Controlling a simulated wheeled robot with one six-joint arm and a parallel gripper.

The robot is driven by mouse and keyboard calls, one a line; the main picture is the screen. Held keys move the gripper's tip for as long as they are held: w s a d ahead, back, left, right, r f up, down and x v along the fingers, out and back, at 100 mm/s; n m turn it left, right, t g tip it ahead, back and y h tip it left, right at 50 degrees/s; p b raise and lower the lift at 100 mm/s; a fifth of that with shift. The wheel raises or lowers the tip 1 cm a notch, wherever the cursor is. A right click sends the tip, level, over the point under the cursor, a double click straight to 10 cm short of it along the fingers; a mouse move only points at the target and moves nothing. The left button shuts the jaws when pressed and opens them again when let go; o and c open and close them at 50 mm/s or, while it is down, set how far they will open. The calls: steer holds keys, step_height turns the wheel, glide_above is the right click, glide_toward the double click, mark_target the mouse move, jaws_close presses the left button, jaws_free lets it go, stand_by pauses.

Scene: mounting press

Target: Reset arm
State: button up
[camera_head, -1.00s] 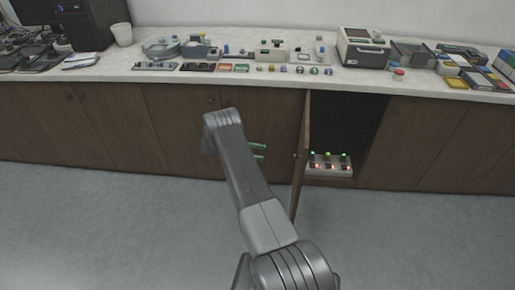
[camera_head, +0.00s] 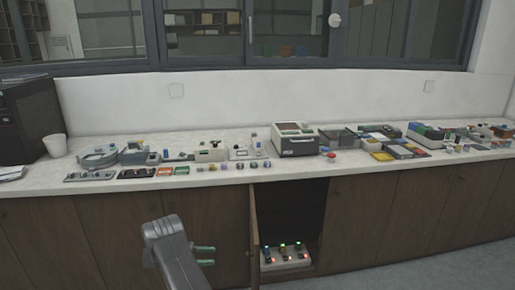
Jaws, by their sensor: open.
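My arm (camera_head: 178,258) reaches up from the bottom of the head view, in front of the closed cabinet doors. My gripper (camera_head: 204,256) shows as two green-tipped fingers at the right of the arm's end. The fingers are apart with a gap between them, and I see nothing held. The rest of the gripper is hidden behind the arm. The open cabinet door (camera_head: 254,236) stands just to the right of the gripper.
The open cabinet (camera_head: 294,205) holds a white block with several lit buttons (camera_head: 285,256). The counter (camera_head: 215,184) carries a press-like machine (camera_head: 295,139), small devices and coloured boxes. A white cup (camera_head: 55,146) stands at the left. Windows are behind.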

steer(key=shift+w+d+f+b, duration=0.2)
steer(key=shift+d+b, duration=0.15)
steer(key=shift+b, duration=2.6)
steer(key=shift+d+r+b, duration=0.2)
steer(key=shift+d+b, duration=0.05)
steer(key=shift+b, duration=0.9)
steer(key=shift+a+r+p, duration=0.3)
steer(key=shift+p, duration=1.8)
steer(key=p, duration=0.4)
steer(key=shift+s+a, duration=0.15)
steer(key=shift+a, duration=0.1)
steer(key=p, duration=0.5)
steer(key=shift+s+a+f, duration=0.1)
steer(key=shift+s+a, duration=0.05)
steer(key=shift+s, duration=0.2)
steer(key=b, duration=0.2)
steer(key=f+b, duration=0.1)
steer(key=shift+w+b, duration=0.25)
steer(key=shift+b, duration=0.15)
steer(key=b, duration=0.4)
steer(key=shift+w+d, duration=0.2)
steer(key=shift+d, duration=0.05)
steer(key=d+b, duration=0.1)
steer(key=b, duration=0.5)
